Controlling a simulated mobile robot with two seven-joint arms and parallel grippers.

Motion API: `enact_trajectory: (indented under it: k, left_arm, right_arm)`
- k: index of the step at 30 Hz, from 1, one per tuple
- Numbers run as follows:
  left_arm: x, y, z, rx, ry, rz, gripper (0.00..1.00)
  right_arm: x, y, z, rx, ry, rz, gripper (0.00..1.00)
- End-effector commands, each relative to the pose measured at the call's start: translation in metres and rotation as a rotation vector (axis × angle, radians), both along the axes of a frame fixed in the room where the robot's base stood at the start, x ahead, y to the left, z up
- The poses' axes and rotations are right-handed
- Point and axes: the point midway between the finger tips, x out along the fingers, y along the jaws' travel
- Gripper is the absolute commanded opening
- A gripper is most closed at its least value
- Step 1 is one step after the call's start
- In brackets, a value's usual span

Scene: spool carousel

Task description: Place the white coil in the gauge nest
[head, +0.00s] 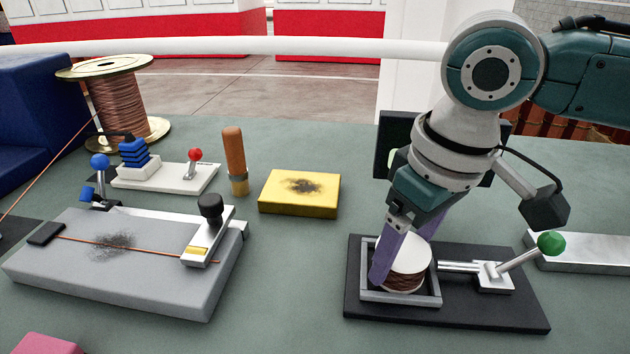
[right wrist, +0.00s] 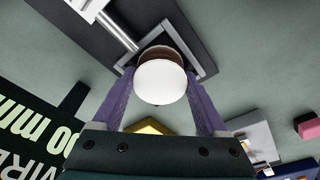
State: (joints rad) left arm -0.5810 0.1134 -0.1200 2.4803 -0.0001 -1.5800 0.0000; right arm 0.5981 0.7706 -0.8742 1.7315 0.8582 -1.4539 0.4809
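The white coil (head: 404,254), with white ends and brown winding, stands roughly upright inside the square grey frame of the gauge nest (head: 401,301). In the right wrist view the coil's round white end (right wrist: 160,82) fills the space between the fingers. My right gripper (head: 405,258) reaches down with one purple finger at the coil's near left side and the other partly hidden behind it. The fingers appear to touch the coil on both sides. The coil's underside is hidden, so its contact with the nest floor cannot be seen. My left gripper is not in view.
A green-knobbed lever (head: 550,243) stands right of the nest on the same black base (head: 450,318). A yellow block (head: 299,192), an orange-handled tool (head: 235,160), a grey plate fixture (head: 130,275) and a copper wire spool (head: 119,100) are to the left.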

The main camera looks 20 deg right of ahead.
Motion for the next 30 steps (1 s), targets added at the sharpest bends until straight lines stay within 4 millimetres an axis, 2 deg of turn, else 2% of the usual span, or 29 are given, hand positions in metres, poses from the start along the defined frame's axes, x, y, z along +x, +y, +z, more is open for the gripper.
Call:
enact_trajectory:
  k: [1,6,10,13,17,24,30]
  left_arm:
    - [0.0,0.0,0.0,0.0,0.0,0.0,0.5]
    - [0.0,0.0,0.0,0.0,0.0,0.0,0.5]
    - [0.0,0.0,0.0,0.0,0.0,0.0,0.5]
    - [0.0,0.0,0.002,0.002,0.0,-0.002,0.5]
    - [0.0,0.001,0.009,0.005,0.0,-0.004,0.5]
    - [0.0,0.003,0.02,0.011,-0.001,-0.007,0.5]
    - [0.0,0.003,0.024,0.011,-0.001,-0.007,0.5]
  right_arm:
    - [0.0,0.0,0.0,0.0,0.0,0.0,0.82]
    - [0.0,0.0,0.0,0.0,0.0,0.0,1.0]
    - [0.0,0.0,0.001,0.0,0.0,0.0,1.0]
    - [0.0,0.0,0.009,0.0,-0.002,0.001,1.0]
    - [-0.003,-0.001,0.033,0.001,-0.003,0.001,1.0]
    - [-0.011,-0.003,0.087,0.0,-0.005,0.001,1.0]
    - [-0.015,-0.003,0.116,0.001,-0.002,0.0,1.0]
